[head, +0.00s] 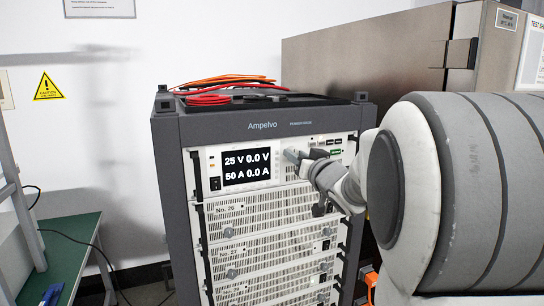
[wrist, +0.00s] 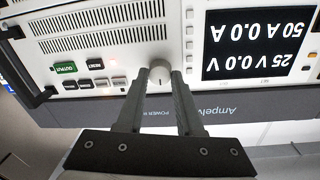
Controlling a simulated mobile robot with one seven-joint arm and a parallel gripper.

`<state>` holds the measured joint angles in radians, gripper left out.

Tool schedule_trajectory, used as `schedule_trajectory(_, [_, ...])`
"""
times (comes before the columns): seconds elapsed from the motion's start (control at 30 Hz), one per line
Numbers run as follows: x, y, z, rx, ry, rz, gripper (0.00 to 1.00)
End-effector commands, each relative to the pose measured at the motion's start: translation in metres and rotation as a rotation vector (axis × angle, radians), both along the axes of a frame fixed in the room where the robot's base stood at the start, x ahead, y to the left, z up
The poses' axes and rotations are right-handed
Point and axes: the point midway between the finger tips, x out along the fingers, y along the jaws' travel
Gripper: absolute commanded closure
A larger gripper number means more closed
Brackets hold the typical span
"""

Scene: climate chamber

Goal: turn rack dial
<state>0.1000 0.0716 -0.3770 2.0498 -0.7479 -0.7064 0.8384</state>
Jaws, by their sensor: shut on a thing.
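The rack (head: 172,140) is a dark grey cabinet labelled Ampelvo. Its top unit has a black display (head: 247,166) reading 25 V 0.0 V and 50 A 0.0 A, upside down in the wrist view (wrist: 258,45). The dial (wrist: 160,72) is a small round pale knob beside the display. My gripper (head: 295,157) reaches the panel right of the display and hides the dial in the head view. In the wrist view, my gripper (wrist: 161,76) has one finger on each side of the dial, shut on it.
Red and orange cables (head: 225,90) lie on top of the rack. Numbered units (head: 265,215) with small knobs fill the rack below. A green table (head: 65,255) stands at left, and a large metal chamber (head: 370,60) stands behind at right.

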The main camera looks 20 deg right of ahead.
Motion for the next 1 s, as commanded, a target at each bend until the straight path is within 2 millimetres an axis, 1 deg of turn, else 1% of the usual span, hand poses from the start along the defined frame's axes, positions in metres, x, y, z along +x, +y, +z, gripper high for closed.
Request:
schedule_trajectory(0.17, [-0.0001, -0.0001, -0.0015, -0.028, -0.001, 0.0, 1.0])
schedule_trajectory(0.37, [-0.0002, -0.0001, -0.0039, -0.124, -0.005, -0.001, 1.0])
schedule_trajectory(0.57, [-0.0004, -0.0002, -0.0049, -0.288, -0.012, -0.001, 1.0])
schedule_trajectory(1.0, [-0.0004, -0.0003, -0.0051, -0.7, -0.023, -0.001, 1.0])
